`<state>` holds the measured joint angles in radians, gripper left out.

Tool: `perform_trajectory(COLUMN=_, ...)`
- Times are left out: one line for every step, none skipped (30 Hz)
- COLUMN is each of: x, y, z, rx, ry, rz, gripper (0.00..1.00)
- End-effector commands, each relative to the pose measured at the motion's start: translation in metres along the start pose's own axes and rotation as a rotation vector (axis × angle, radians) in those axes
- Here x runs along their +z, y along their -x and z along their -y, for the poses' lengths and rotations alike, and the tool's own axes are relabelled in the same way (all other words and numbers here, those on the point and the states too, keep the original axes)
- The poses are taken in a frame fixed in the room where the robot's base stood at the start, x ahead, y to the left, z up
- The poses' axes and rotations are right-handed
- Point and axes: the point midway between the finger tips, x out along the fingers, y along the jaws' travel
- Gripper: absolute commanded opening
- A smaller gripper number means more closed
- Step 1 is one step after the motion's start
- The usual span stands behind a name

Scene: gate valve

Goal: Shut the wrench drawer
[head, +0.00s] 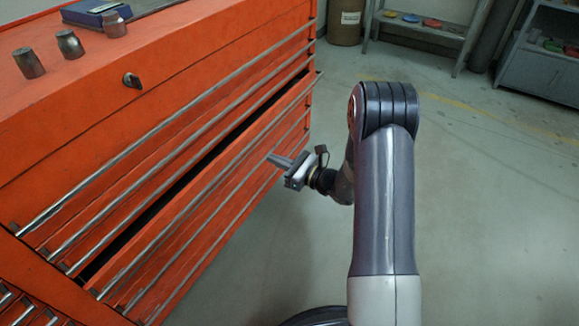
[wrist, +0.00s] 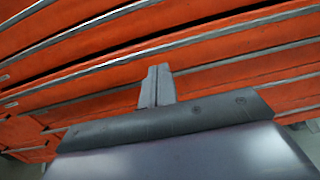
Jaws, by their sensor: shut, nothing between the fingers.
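The red tool chest (head: 75,115) has one drawer (head: 200,183) standing slightly open. A dark gap runs above its front along the full width, and a metal rail handle runs along that front. In the wrist view the drawer front (wrist: 110,67) crosses behind the fingers. My gripper (head: 273,158) is shut and empty, with its fingertips pointing at the drawer fronts near the chest's right end. The fingertips also show in the wrist view (wrist: 157,72). I cannot tell whether they touch a front. The inside of the drawer is hidden.
Several metal sockets (head: 69,44) and a blue box (head: 97,13) sit on the chest's top. A keyed lock (head: 132,80) is on its upper front. The floor (head: 480,200) to the right is clear. A shelf (head: 425,28) and a cabinet (head: 540,65) stand at the back.

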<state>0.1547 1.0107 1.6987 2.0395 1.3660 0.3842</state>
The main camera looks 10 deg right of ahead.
Motion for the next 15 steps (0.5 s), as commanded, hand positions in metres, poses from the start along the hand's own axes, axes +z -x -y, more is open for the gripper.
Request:
perform_trajectory(x=-0.002, y=-0.013, z=-0.002, rx=0.005, ry=0.002, rz=0.002, gripper=0.0)
perform_trajectory(x=-0.002, y=-0.019, z=-0.001, rx=0.004, ry=0.003, rz=0.001, gripper=0.0)
perform_trajectory(x=-0.002, y=-0.027, z=-0.002, rx=0.006, ry=0.003, rz=0.001, gripper=0.0)
perform_trajectory(x=-0.002, y=-0.033, z=-0.001, rx=0.004, ry=0.002, rz=0.001, gripper=0.0)
perform_trajectory(x=-0.002, y=-0.038, z=-0.001, rx=0.004, ry=0.002, rz=0.001, gripper=0.0)
perform_trajectory(x=-0.002, y=-0.044, z=-0.001, rx=0.004, ry=0.003, rz=0.001, gripper=0.0)
perform_trajectory(x=-0.002, y=-0.049, z=-0.001, rx=0.004, ry=0.003, rz=0.001, gripper=0.0)
perform_trajectory(x=-0.001, y=-0.053, z=-0.001, rx=0.003, ry=0.003, rz=0.001, gripper=0.0)
perform_trajectory(x=-0.001, y=-0.058, z=-0.001, rx=0.002, ry=0.002, rz=0.001, gripper=0.0)
perform_trajectory(x=-0.001, y=-0.06, z=-0.001, rx=0.002, ry=0.002, rz=0.001, gripper=0.0)
perform_trajectory(x=-0.001, y=-0.063, z=-0.001, rx=0.002, ry=0.002, rz=0.0, gripper=0.0)
perform_trajectory(x=-0.001, y=-0.066, z=-0.001, rx=0.002, ry=0.002, rz=0.0, gripper=0.0)
perform_trajectory(x=-0.001, y=-0.068, z=-0.001, rx=0.002, ry=0.002, rz=0.0, gripper=0.0)
perform_trajectory(x=-0.001, y=-0.069, z=-0.001, rx=0.002, ry=0.002, rz=0.0, gripper=0.0)
perform_trajectory(x=0.0, y=-0.07, z=0.0, rx=0.001, ry=0.002, rz=0.0, gripper=0.0)
